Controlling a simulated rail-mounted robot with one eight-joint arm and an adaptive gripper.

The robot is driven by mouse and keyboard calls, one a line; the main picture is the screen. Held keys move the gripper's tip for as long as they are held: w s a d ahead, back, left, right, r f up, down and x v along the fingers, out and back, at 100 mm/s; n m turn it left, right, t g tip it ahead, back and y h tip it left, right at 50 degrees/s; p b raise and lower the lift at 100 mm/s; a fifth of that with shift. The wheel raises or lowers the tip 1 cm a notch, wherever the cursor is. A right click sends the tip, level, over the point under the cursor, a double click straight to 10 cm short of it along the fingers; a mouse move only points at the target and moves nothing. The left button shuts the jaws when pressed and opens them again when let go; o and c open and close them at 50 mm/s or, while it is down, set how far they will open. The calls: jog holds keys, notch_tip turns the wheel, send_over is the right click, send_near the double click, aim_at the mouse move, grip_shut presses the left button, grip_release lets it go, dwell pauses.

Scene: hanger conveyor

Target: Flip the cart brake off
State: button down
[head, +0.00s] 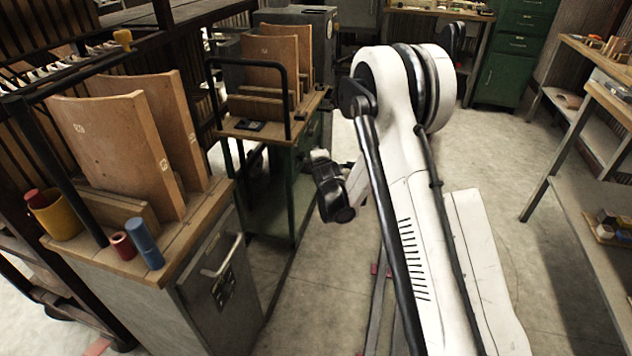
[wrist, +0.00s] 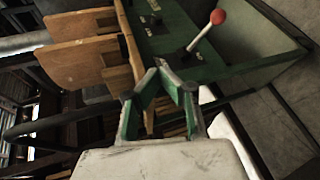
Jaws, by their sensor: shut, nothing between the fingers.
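The brake lever (wrist: 205,31) is a pale rod with a red ball knob (wrist: 217,17), standing up at a slant from a dark plate on the green cart (wrist: 225,71) in the wrist view. My gripper (wrist: 168,78) is shut and empty, its tips just below and left of the lever's base in that picture. Whether the tips touch the cart I cannot tell. In the head view the green cart (head: 268,197) stands left of my arm, with a wooden top and upright curved boards. The lever cannot be made out there.
Wooden boards (wrist: 85,60) stand close left of my gripper in the wrist view. In the head view a nearer cart (head: 225,282) carries boards, a yellow cup (head: 55,216) and a blue cylinder (head: 145,243). A bench (head: 598,183) stands at right. Open floor (head: 500,165) lies between.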

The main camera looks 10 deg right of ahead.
notch_tip(320, 180, down, 17)
jog(key=w+a+n+t+b, duration=0.1)
jog(key=n+b, duration=0.2)
jog(key=shift+a+r+n, duration=0.15)
jog(key=shift+a+n, duration=0.05)
jog(key=shift+n, duration=0.2)
jog(key=shift+w, duration=0.15)
jog(key=b+x, duration=0.4)
jog(key=x, duration=0.6)
jog(key=shift+s+d+r+b, duration=0.25)
jog(key=shift+d+r, duration=0.3)
jog(key=shift+d, duration=0.25)
jog(key=shift+s+d+r+b, duration=0.15)
jog(key=shift+s+d+r, duration=0.1)
jog(key=shift+d+r, duration=0.4)
jog(key=shift+d+f, duration=0.15)
jog(key=shift+d, duration=0.05)
